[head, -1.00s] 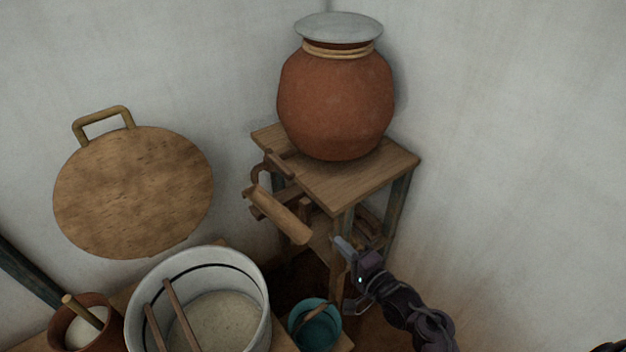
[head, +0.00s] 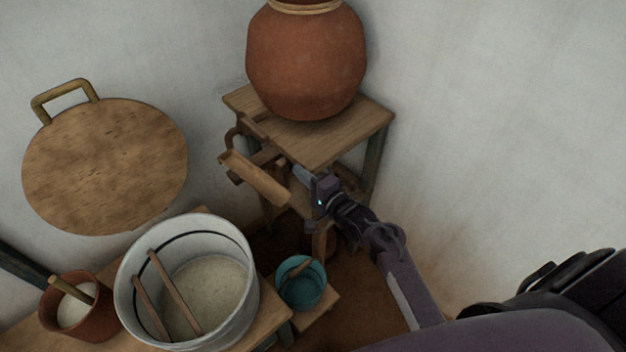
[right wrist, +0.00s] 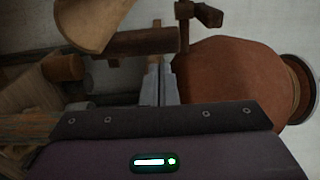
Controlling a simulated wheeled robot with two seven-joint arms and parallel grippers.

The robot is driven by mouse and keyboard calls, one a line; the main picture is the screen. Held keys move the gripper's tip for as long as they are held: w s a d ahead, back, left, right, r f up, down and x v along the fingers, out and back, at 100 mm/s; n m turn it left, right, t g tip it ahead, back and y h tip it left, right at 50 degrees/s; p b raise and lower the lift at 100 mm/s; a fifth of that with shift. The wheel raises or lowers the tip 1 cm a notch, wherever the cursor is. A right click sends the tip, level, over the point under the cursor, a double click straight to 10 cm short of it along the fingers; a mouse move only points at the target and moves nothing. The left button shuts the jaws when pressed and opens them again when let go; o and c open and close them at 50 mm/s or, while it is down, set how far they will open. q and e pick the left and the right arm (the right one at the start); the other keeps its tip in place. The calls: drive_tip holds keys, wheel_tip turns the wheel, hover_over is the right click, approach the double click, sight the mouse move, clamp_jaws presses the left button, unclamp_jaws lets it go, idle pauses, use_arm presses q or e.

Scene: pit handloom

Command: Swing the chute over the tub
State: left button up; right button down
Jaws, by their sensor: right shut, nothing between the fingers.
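The wooden chute (head: 256,177) is a trough-like piece at the front left of the stand, sloping down to the right. Its pale end also shows in the right wrist view (right wrist: 92,22). The white tub (head: 228,300) stands below and to the left on a low bench, with pale contents and two wooden sticks across it. The chute's lower end is right of the tub, not over it. My right gripper (head: 301,174) is shut and empty, just right of the chute's lower end. It shows in the right wrist view (right wrist: 159,80) near wooden parts; contact cannot be told.
A clay jar (head: 306,62) stands on the wooden stand (head: 350,130). A teal bucket (head: 301,288) sits low beside the tub. A brown pot (head: 95,320) is left of the tub. A round wooden lid (head: 105,165) leans on the wall. Bare wall lies right.

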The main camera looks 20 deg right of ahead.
use_arm(q)
drive_tip(key=shift+s+r, duration=0.2)
drive_tip(key=shift+r, duration=0.05)
use_arm(e)
drive_tip(key=x, duration=0.3)
drive_tip(key=shift+w, duration=0.2)
use_arm(q)
drive_tip(key=shift+s, duration=0.15)
drive_tip(key=shift+r, duration=0.1)
use_arm(e)
drive_tip(key=shift+s, duration=0.15)
